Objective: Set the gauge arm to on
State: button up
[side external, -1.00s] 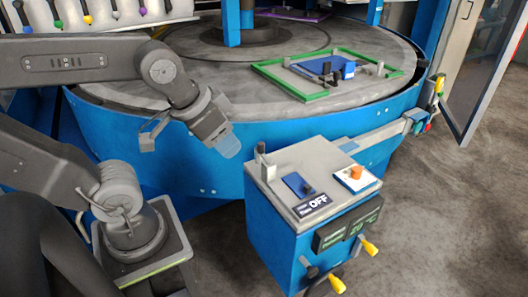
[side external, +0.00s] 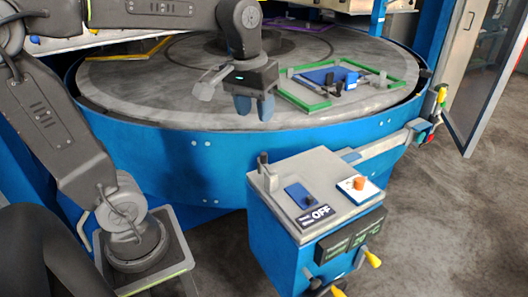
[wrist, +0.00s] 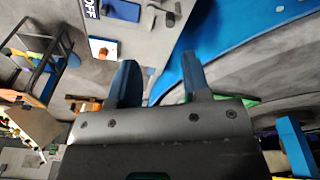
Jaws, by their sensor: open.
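The control box (side external: 300,225) stands in front of the round table and has a grey top. A label reading OFF (side external: 320,213) lies on its top and shows at the top edge of the wrist view (wrist: 88,9). Beside the label is a blue plate with a small dark lever (side external: 300,195); a grey upright post (side external: 264,170) stands at the back left corner. I cannot tell which of these is the gauge arm. My gripper (side external: 254,108) is open and empty, fingers down, above the table's front part, behind the box and apart from it. Its fingers show in the wrist view (wrist: 158,68).
A white plate with an orange knob (side external: 358,183) is on the box top. Yellow-handled levers (side external: 372,260) stick out from its front. A green frame (side external: 310,107) with a blue piece lies on the round table (side external: 130,95), right of my gripper. Above the box is free room.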

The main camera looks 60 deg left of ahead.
aim_at(264, 153)
jog(key=w+a+n+g, duration=0.2)
jog(key=w+a, duration=0.1)
jog(key=w, duration=0.1)
jog(key=f, duration=1.3)
jog(key=shift+s+d+f, duration=0.2)
jog(key=shift+d, duration=0.05)
grip_shut()
